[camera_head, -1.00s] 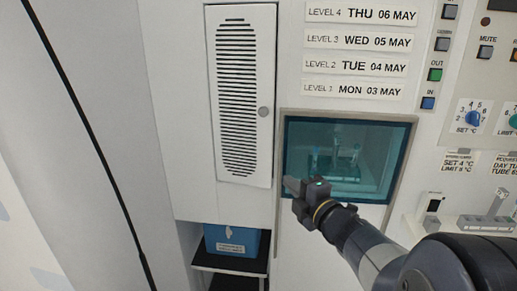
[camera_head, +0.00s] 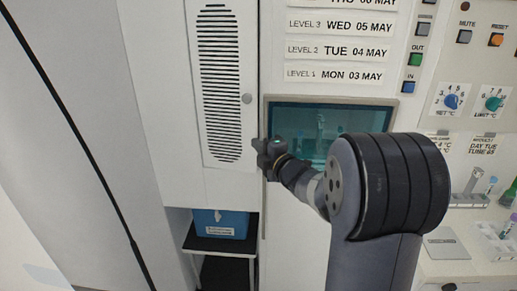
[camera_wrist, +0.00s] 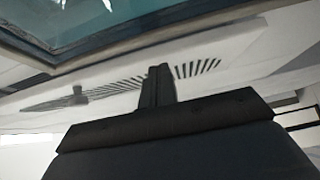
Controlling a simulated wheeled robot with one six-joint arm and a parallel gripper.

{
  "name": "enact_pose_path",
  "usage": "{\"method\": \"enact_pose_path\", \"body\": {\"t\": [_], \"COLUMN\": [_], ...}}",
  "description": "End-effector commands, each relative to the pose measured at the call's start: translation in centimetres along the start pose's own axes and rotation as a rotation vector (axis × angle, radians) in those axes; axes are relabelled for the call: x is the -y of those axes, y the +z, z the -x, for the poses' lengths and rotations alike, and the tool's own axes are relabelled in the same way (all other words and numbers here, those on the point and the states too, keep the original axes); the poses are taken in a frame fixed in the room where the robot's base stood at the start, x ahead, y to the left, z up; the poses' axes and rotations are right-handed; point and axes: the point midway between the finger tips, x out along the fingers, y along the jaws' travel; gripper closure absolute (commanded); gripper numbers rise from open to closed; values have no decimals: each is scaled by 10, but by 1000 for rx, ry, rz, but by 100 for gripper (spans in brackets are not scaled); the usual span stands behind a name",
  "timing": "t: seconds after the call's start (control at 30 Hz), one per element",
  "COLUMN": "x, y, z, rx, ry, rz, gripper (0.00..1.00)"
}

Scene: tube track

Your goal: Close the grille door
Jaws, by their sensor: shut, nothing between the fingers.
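The grille door (camera_head: 240,60) is a tall white panel with dark horizontal slots and a small round grey knob (camera_head: 247,98) on its right side. It looks nearly in line with the white cabinet front; I cannot tell whether it is fully flush. My gripper (camera_head: 259,149) is shut and empty, at the door's lower right edge, below the knob. I cannot tell whether it touches the door. In the wrist view the shut fingers (camera_wrist: 160,75) overlap the slotted panel (camera_wrist: 125,98), and the knob (camera_wrist: 76,94) is left of them.
A teal-framed window (camera_head: 290,112) is right of the door, partly behind my arm. Day labels (camera_head: 340,49) and control dials (camera_head: 451,101) are farther right. A blue box (camera_head: 220,222) sits on a dark shelf (camera_head: 215,244) below the door. A black cable runs down the left.

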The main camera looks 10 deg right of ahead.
Motion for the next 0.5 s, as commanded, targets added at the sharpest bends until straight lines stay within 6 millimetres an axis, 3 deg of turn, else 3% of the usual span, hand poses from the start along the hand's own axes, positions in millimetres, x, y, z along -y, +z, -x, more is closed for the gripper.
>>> {"method": "enact_pose_path", "body": {"t": [0.5], "x": [2], "y": [6], "z": [-5], "rx": [1], "ry": [1], "rz": [-1], "gripper": [100]}}
